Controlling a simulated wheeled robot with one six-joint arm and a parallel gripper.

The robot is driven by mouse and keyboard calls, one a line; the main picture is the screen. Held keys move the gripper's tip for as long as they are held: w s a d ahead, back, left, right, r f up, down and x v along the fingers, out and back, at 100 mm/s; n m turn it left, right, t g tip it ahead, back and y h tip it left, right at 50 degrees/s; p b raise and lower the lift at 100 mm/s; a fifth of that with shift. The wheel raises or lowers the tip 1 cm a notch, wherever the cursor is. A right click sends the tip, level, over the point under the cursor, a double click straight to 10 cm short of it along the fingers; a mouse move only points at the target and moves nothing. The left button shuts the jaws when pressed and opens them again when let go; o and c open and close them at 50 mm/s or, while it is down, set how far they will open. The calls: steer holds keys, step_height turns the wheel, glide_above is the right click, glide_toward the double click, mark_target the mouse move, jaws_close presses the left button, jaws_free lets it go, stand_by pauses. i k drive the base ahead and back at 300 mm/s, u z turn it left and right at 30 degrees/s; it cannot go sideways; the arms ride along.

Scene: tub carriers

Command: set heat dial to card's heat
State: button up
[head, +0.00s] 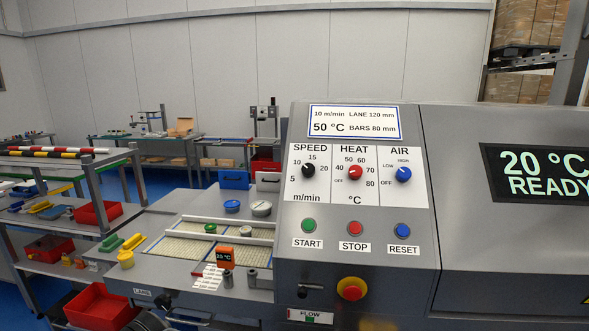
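The card (353,122) on top of the grey control panel reads 50 °C, 10 m/min, lane 120 mm, bars 80 mm. The red heat dial (355,172) sits in the middle of the white dial plate below it. The dial's pointer is too small to read surely. The green-lettered display (540,173) at right reads 20 °C READY. My gripper is not in view.
The black speed dial (308,171) and blue air dial (403,174) flank the heat dial. Start (309,225), stop (355,228) and reset (403,230) buttons lie below, above a red knob on yellow (351,289). An orange 20 °C tag (225,257) stands by the conveyor.

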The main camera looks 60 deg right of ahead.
mark_target(355, 172)
steer(key=u, duration=0.6)
steer(key=k, duration=1.15)
steer(key=z, duration=0.8)
